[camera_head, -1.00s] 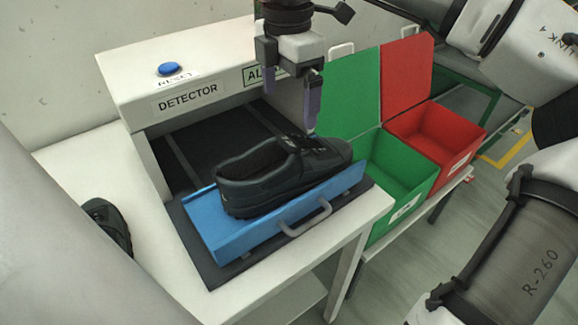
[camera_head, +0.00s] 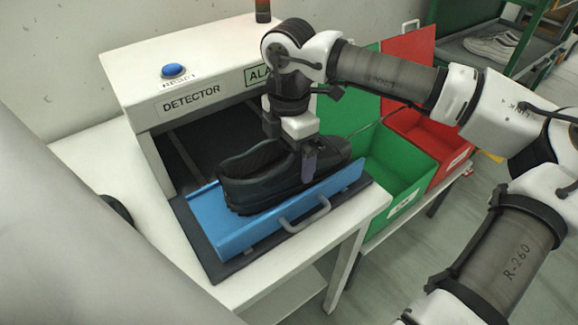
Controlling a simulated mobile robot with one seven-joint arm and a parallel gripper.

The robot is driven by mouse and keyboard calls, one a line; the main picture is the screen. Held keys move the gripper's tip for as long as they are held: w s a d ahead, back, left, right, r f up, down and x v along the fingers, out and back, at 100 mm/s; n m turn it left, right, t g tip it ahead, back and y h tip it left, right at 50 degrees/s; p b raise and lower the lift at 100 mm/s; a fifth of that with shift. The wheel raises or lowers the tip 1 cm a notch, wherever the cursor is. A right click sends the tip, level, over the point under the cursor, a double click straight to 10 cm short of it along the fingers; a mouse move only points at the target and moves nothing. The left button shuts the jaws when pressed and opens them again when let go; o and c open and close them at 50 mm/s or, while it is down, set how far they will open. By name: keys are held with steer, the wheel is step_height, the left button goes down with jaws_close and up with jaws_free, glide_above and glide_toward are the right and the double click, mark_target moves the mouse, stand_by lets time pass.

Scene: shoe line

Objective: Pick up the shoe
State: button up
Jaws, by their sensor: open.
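A black shoe (camera_head: 262,184) lies in a blue tray (camera_head: 236,235) with a grey handle, at the mouth of the detector. My gripper (camera_head: 300,165) points down over the front half of the shoe. One dark finger shows on the near side of the shoe; the other finger is hidden behind the shoe or the gripper body. The jaws are open around the shoe's upper, and I cannot tell whether they touch it.
The white detector (camera_head: 185,95) with a blue reset button (camera_head: 173,71) stands behind the tray. An open green bin (camera_head: 395,190) and an open red bin (camera_head: 455,155) stand to the right. Part of another dark shoe (camera_head: 117,207) shows at the left.

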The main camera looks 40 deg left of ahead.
steer(key=shift+c, duration=0.3)
steer(key=shift+r, duration=0.1)
steer(key=c, duration=1.6)
step_height(320, 180, up, 10)
steer(key=shift+f+b, duration=0.1)
steer(key=shift+b, duration=0.8)
steer(key=shift+d, duration=0.1)
